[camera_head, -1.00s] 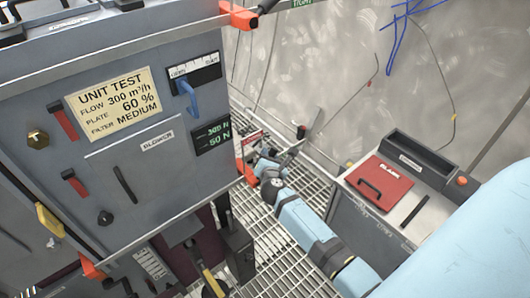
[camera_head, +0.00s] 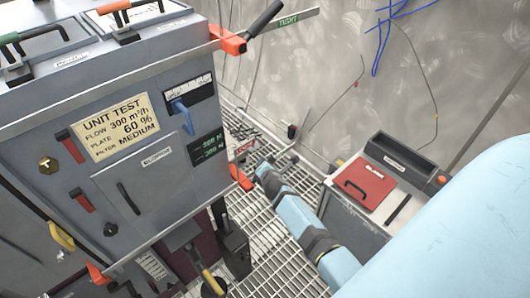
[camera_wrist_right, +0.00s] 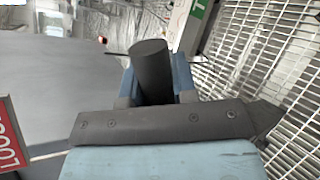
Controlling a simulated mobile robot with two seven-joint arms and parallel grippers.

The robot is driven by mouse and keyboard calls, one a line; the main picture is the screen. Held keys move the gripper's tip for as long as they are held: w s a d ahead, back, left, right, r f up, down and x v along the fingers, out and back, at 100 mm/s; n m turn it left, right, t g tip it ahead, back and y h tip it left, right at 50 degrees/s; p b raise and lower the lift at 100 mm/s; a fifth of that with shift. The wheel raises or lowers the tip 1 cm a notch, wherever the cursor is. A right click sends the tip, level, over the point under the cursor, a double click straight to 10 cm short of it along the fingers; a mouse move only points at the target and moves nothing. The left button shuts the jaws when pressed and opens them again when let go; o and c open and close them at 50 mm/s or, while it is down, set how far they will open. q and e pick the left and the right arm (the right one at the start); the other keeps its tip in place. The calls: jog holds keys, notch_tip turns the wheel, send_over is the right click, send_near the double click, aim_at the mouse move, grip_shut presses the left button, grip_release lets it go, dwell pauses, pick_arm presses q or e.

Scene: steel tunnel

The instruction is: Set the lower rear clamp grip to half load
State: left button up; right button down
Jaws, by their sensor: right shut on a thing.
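The lower rear clamp (camera_head: 240,177) is an orange bracket at the lower rear corner of the grey unit. A red-lettered scale strip (camera_head: 243,148) shows beside it. My right gripper (camera_head: 270,166) is at this clamp, at the end of my blue arm; its fingers are small and partly hidden in the head view. In the right wrist view a dark round grip (camera_wrist_right: 152,68) stands between the fingers, which are shut on it. A green-lit display (camera_head: 207,147) on the unit shows two lines, apparently about 300 N each, but the digits are blurred. My left gripper is not in view.
The upper rear clamp (camera_head: 228,40) has a black grip and a green strip marked TIGHT (camera_head: 287,20). A grey cabinet (camera_head: 352,215) with a red plate (camera_head: 365,184) stands right of my arm. Floor grating (camera_head: 265,235) lies between cabinet and unit; the wall is behind.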

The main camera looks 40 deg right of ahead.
jog(key=c, duration=0.9)
grip_release()
jog(key=p+v, duration=0.1)
jog(key=v, duration=0.6)
jog(key=shift+s, duration=0.3)
jog(key=shift+a+r, duration=0.1)
